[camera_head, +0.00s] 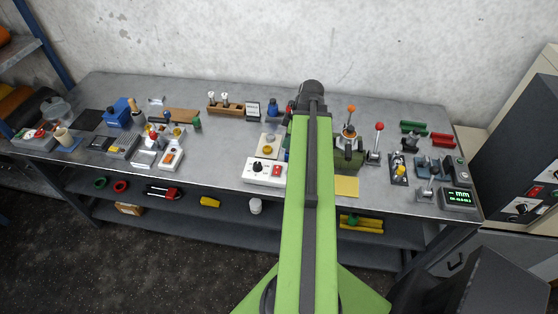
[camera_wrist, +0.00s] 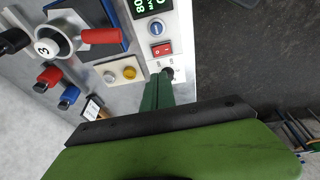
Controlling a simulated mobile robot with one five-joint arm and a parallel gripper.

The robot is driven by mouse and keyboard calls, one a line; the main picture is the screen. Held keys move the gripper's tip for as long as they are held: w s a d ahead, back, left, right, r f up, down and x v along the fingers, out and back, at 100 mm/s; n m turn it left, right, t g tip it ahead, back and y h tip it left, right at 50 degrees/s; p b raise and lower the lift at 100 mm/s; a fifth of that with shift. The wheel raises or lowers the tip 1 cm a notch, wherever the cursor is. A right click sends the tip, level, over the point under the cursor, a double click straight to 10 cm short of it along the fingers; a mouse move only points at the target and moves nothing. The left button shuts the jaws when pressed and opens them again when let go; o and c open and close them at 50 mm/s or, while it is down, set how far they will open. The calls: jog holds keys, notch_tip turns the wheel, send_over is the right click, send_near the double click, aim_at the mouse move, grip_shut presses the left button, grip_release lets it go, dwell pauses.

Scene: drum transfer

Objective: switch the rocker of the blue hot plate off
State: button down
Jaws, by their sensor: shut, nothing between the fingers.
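My gripper (camera_wrist: 160,82) shows in the wrist view as shut green fingers reaching over a white panel, with nothing held. A red rocker (camera_wrist: 161,50) on the panel lies just above the fingertips in that picture. A blue round dial (camera_wrist: 157,28) and a lit display (camera_wrist: 139,8) are above it. I cannot tell the rocker's position, or whether the fingers touch anything. In the head view my arm hides this unit and the fingertips.
A white box (camera_head: 265,171) with a black knob and red rocker stands just left of my arm. In the wrist view a red-handled part (camera_wrist: 100,36) rises nearby. Small items crowd the bench.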

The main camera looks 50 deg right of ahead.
aim_at(277, 167)
jog(key=shift+f, duration=0.15)
jog(key=b+x, duration=1.3)
jog(key=shift+s+d+f, duration=0.15)
jog(key=shift+s+d, duration=0.05)
jog(key=shift+s, duration=0.1)
jog(key=shift+d+f+b, duration=0.1)
jog(key=shift+f+b, duration=0.3)
jog(key=shift+f, duration=0.05)
jog(key=shift+r, duration=0.15)
